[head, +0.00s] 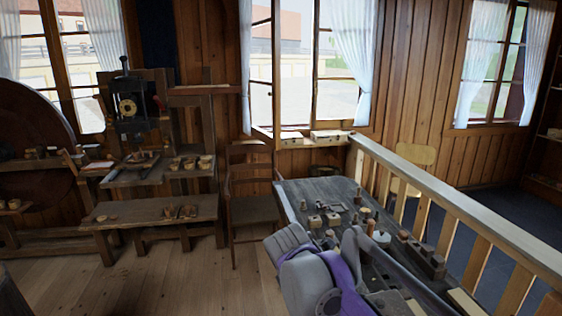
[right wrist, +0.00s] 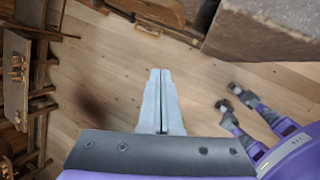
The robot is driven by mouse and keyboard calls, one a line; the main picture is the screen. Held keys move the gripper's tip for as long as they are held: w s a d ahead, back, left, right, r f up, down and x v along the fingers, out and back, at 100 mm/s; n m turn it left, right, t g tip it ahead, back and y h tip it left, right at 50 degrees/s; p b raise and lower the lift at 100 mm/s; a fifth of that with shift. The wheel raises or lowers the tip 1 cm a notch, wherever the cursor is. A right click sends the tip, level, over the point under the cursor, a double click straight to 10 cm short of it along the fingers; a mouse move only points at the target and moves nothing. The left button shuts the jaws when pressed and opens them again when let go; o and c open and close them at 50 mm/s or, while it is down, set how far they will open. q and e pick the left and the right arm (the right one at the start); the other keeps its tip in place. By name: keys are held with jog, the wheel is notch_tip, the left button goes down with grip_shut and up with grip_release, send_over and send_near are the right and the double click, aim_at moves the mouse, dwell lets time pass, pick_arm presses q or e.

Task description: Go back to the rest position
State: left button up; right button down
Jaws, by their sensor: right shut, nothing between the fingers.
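My right gripper (right wrist: 160,72) is shut and empty in the right wrist view. Its two grey fingers lie side by side over the bare wooden floor (right wrist: 105,65), touching nothing. In the head view, grey and purple links of my arm stand in front of the workbench (head: 292,193) at the lower middle, and no fingertips show there. My left gripper does not show in either view.
The workbench carries small wooden pieces (head: 315,221), tools and a dark block (head: 425,258). A wooden railing (head: 440,191) runs along its right. A chair (head: 252,208) stands left of it. Low benches (head: 150,211) stand further left.

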jog(key=s+d+f+m, duration=0.4)
jog(key=s+f+m, duration=0.1)
jog(key=s+m, duration=0.2)
jog(key=s+d+f+m+y, duration=0.1)
jog(key=s+d+f+m, duration=0.3)
jog(key=s+m, duration=0.4)
jog(key=s+d+f+m+t, duration=0.1)
jog(key=s+d+f+m, duration=0.3)
jog(key=s+f+m, duration=0.2)
jog(key=s+m, duration=0.2)
jog(key=s, duration=0.2)
jog(key=shift+s+d+f+y, duration=0.2)
jog(key=shift+s+f+y, duration=0.1)
jog(key=shift+y, duration=0.1)
